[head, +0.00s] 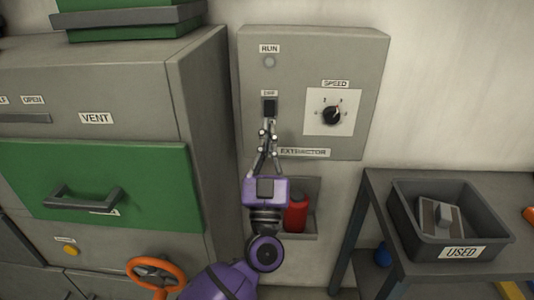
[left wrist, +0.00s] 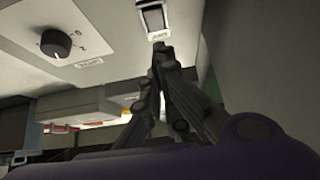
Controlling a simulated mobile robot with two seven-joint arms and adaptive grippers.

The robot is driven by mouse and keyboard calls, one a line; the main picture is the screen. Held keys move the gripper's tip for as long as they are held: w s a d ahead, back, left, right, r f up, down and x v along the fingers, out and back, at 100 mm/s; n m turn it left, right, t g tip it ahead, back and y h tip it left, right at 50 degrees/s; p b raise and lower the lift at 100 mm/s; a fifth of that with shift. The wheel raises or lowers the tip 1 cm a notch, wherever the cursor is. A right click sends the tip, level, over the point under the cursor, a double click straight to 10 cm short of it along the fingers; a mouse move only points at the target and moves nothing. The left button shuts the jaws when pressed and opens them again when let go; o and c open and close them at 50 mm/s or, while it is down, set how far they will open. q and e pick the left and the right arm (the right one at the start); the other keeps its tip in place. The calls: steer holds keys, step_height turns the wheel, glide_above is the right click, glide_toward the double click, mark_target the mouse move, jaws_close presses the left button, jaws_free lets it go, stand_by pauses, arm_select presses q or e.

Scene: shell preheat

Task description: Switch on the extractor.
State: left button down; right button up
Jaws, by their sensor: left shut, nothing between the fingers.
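The extractor (head: 250,145) is a grey box on the wall. It has a RUN lamp (head: 269,61), which looks grey and unlit, a dark rocker switch (head: 269,107) under a small label, and a SPEED dial (head: 332,115) on a white plate. My left gripper (head: 267,126) is shut and empty, its tips just below the switch. In the left wrist view the fingertips (left wrist: 160,46) are close under the switch (left wrist: 153,17); I cannot tell whether they touch it. The dial also shows there (left wrist: 56,43). My right gripper is not in view.
A grey cabinet with a green VENT drawer (head: 150,160) stands to the left, with an orange handwheel (head: 155,270) below. A red object (head: 296,214) sits in a recess under the extractor. A dark USED bin (head: 408,228) stands on a bench at right.

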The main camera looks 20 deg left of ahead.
mark_target(269, 109)
arm_select(q)
steer(key=w, duration=0.2)
steer(key=w+a, duration=0.1)
steer(key=w, duration=0.2)
steer(key=shift+a+r, duration=0.2)
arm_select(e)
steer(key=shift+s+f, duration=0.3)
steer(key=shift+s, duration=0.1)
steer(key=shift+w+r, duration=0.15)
